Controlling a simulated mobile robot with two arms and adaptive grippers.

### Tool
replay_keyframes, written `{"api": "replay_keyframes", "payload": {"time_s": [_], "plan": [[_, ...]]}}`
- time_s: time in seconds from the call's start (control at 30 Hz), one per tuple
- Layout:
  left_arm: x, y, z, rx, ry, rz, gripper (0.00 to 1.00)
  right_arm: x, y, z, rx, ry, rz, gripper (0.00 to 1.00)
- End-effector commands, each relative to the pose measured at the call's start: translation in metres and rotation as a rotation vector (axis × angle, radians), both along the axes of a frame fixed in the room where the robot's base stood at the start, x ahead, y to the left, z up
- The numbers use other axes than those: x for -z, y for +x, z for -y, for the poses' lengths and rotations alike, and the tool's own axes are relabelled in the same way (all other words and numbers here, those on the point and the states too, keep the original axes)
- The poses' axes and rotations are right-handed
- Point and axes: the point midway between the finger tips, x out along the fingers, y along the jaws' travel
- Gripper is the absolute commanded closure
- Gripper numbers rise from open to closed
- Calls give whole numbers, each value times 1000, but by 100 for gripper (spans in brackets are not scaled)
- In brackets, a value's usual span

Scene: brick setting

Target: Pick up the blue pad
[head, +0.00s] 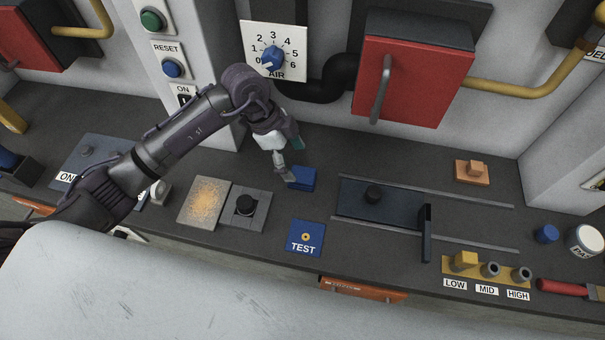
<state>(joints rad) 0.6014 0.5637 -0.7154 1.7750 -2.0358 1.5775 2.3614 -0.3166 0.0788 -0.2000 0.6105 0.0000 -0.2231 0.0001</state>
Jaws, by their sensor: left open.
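The blue pad (302,179) is a small dark-blue block on the dark grey counter, right of the middle of my left arm. My left gripper (289,163) is open, just above and behind the pad's left side. One finger's tip shows close to the pad's left edge; I cannot tell whether it touches. The pad's left end is partly covered by that finger. My right gripper is not in view.
A blue TEST plate (305,239) lies in front of the pad. A black slider (380,203) on rails is to the right. A black knob (245,205) on a grey plate and a tan rough plate (204,203) are to the left. A red cabinet (413,68) hangs behind.

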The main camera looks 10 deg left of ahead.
Motion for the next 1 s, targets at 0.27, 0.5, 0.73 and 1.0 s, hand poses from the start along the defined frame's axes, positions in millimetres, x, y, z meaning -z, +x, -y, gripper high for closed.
{"api": "replay_keyframes", "payload": {"time_s": [0.27,0.5,0.73,1.0], "plan": [[20,-3,9,0,0,-3,19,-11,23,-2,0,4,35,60],[53,-4,21,1,-2,-1,19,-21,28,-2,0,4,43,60],[59,-4,23,1,-1,2,19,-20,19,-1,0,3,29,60],[59,-4,22,1,-1,1,50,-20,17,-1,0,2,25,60]]}}
